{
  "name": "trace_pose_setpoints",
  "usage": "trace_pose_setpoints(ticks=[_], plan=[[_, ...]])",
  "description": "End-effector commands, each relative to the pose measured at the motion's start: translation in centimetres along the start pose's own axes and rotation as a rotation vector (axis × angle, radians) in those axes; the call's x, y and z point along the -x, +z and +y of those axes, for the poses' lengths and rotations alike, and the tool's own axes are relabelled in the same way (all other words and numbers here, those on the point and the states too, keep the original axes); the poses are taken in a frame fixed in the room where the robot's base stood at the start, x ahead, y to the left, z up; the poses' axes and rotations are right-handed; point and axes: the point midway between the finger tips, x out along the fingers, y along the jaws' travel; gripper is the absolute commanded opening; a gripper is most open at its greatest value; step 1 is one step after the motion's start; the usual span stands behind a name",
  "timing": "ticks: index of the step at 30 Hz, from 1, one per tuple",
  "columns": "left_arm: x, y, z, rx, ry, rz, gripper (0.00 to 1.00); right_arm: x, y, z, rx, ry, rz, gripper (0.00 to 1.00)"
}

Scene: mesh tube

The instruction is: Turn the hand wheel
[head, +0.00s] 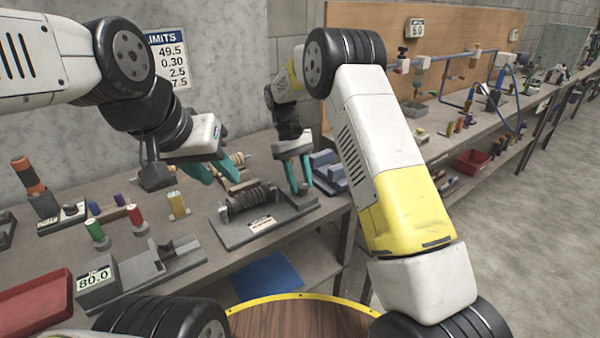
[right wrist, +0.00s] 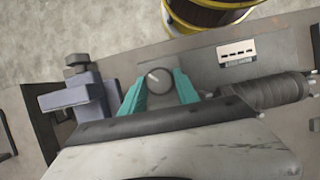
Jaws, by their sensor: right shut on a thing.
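The hand wheel (right wrist: 157,79) is a small round dark-grey knob with a pale mark, seen in the right wrist view. It sits between the teal fingers of my right gripper (right wrist: 160,74), which is shut on it. In the head view my right gripper (head: 301,187) reaches down to the right end of the fixture and hides the wheel. The fixture has a grey base plate (head: 232,238) with a white label and a dark ribbed roller (head: 250,198); the roller also shows in the right wrist view (right wrist: 262,94). My left gripper (head: 222,177) is above and left of the roller, fingers apart and empty.
A blue-grey block device (head: 328,170) stands just right of the fixture. A gauge reading 80.0 (head: 96,281), a red tray (head: 36,303) and several colored cylinders occupy the bench's left. A blue mat (head: 266,278) and a yellow-rimmed round wooden top (head: 300,318) are at the front.

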Motion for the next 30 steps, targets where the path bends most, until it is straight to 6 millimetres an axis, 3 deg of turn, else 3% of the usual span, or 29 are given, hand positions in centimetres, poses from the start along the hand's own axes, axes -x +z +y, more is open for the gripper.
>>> trace_pose_setpoints(ticks=[30], plan=[[0.0,0.0,0.0,0.0,0.0,0.0,0.36,0.02,0.21,0.58,-0.893,-0.372,0.005,0.0]])
